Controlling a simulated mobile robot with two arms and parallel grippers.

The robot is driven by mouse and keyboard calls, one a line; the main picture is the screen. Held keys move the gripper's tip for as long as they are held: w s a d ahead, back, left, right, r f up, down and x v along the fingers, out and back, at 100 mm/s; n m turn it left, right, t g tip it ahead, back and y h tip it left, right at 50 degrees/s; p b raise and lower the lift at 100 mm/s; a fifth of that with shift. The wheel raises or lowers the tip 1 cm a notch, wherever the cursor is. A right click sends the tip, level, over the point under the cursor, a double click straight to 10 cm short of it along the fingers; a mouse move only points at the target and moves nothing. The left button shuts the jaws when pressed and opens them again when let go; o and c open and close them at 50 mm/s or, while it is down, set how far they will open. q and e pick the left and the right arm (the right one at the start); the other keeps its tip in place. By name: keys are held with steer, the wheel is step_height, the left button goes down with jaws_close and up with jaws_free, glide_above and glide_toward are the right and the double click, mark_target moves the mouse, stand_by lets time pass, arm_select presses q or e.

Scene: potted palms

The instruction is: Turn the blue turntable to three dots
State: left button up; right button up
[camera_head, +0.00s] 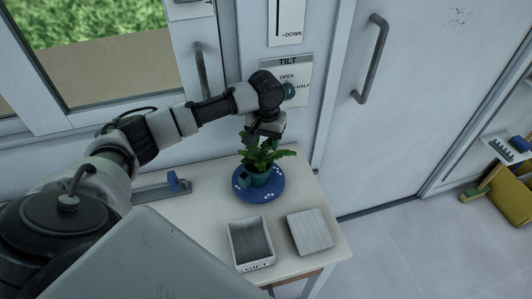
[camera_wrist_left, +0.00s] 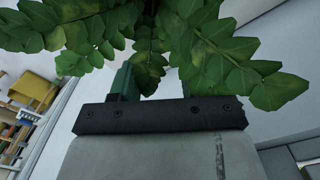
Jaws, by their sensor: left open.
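The blue turntable (camera_head: 262,197) is a round disc on the pale table, with small white dots near its rim; I cannot count the dots in each group. A teal pot (camera_head: 259,178) with a green leafy plant (camera_head: 266,154) stands upright on it. A small dark teal block shows at the pot's left side. My left gripper (camera_head: 263,140) is open and points down just above the plant, its tips partly hidden by leaves. In the left wrist view the leaves (camera_wrist_left: 205,45) hang close over the gripper, and the turntable cannot be made out. My right gripper is not in view.
An open grey box (camera_head: 232,244) and a flat grey block (camera_head: 310,232) are at the table's front. A slider with a blue knob (camera_head: 173,181) lies left of the turntable. A TILT panel (camera_head: 297,75) is on the wall behind. A door with a handle (camera_head: 370,58) is at right.

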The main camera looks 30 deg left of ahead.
arm_select(q)
step_height(320, 180, down, 4)
steer(key=shift+a+f, duration=0.15)
steer(key=shift+f, duration=0.7)
jaws_close()
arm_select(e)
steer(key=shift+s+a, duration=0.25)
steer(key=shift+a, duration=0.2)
